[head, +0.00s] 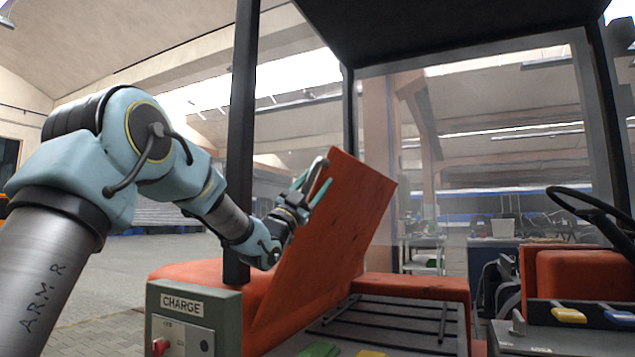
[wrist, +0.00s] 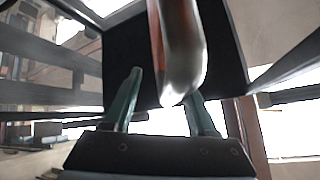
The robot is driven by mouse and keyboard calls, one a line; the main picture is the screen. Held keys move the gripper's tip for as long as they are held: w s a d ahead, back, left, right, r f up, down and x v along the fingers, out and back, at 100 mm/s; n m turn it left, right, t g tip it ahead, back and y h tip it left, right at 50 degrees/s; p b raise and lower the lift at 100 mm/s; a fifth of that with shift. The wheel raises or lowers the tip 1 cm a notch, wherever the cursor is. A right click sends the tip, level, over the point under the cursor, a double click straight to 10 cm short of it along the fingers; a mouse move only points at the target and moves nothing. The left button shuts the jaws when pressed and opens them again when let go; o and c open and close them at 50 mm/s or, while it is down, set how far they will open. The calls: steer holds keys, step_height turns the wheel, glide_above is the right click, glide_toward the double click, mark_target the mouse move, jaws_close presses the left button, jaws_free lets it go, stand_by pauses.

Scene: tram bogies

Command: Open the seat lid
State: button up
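The seat lid (head: 335,245) is an orange-red panel, raised steeply and tilted, in the middle of the head view. Below it to the right is a grey ribbed surface (head: 385,325). My gripper (head: 318,182) is at the lid's upper left edge. In the wrist view, my gripper's two green fingers (wrist: 165,95) stand apart. The rounded edge of the lid (wrist: 180,50) comes down between them, with a visible gap to the left finger. The right finger's tip is partly hidden behind that edge.
A black post (head: 241,140) stands close by my arm. A green-grey charge box (head: 182,322) with a red knob is at lower left. Open floor lies at left.

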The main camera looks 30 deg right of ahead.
steer(key=b+v, duration=0.2)
steer(key=v, duration=0.7)
steer(key=shift+a+f+b, duration=0.25)
steer(key=shift+f+b, duration=0.05)
steer(key=shift+b, duration=0.05)
